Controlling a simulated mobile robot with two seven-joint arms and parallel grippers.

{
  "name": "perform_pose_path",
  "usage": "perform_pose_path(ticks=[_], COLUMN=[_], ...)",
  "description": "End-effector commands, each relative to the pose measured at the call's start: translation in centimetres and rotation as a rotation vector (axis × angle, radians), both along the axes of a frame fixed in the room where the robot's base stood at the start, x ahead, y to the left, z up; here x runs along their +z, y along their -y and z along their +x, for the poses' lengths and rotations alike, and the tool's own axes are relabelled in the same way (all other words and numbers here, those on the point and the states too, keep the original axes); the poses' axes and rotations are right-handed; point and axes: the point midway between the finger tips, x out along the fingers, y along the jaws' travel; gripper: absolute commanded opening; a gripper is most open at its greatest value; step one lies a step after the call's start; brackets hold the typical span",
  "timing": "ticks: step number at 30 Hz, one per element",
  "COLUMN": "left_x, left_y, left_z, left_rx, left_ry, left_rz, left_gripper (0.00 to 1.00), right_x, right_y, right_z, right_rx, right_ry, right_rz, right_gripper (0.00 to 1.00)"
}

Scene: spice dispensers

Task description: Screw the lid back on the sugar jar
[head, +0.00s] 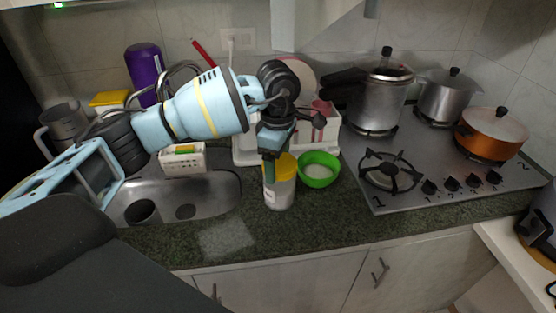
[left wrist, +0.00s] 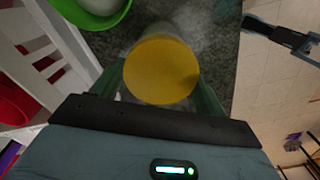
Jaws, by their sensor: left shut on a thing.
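The sugar jar (head: 279,193) stands upright on the counter, clear with pale contents. The yellow lid (head: 286,163) sits on its mouth, and it fills the middle of the left wrist view (left wrist: 160,70). My left gripper (head: 271,165) points down over the jar. Its green fingers lie on both sides of the lid in the left wrist view and are shut on it. I cannot tell how tightly the lid is seated. A dark jointed part, perhaps my right gripper (left wrist: 282,35), shows at the upper right of the left wrist view; its jaws are unclear.
A green bowl (head: 319,169) with white contents stands close to the jar's right. A white rack (head: 246,147) is behind it. The sink (head: 220,187) is left, the stove (head: 410,195) with pots right. Counter in front of the jar is clear.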

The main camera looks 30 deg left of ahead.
Motion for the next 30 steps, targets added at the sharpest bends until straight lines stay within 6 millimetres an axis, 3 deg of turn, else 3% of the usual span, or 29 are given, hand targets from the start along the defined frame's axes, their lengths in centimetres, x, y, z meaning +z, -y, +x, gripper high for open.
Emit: perform_pose_path(ticks=[30], left_x=[-0.3], left_y=[0.1], left_z=[0.3], left_rx=[-0.698], left_ry=[-0.001], left_rz=[-0.001], left_gripper=[0.46], right_x=[-4.3], right_y=[-0.2], right_z=[-3.3], right_rx=[-0.006], right_ry=[-0.095], right_rz=[0.005], right_gripper=[0.36])
